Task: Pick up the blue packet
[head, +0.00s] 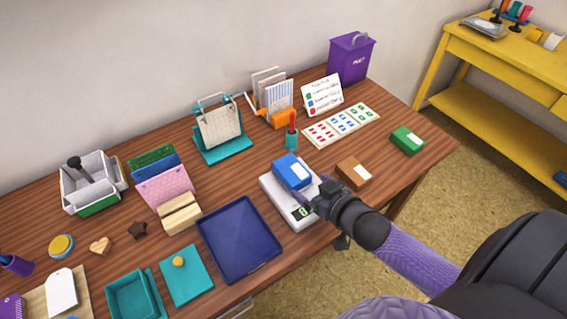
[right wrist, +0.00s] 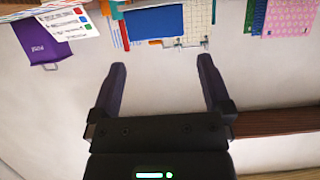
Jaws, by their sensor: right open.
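The blue packet (head: 291,172) has a white label and lies on the white scale (head: 270,196) near the middle of the table. My right gripper (head: 313,190) is at the right side of the scale, close to the packet. In the right wrist view the open, empty fingers (right wrist: 161,66) point toward the blue packet (right wrist: 155,21), which lies beyond the fingertips and is apart from them. My left gripper is not in view.
A brown packet (head: 354,172) lies just right of my gripper, and a green packet (head: 407,140) farther right. A dark blue tray (head: 240,276) is left of the scale. A teal cup with a red item (head: 291,139) stands behind the blue packet.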

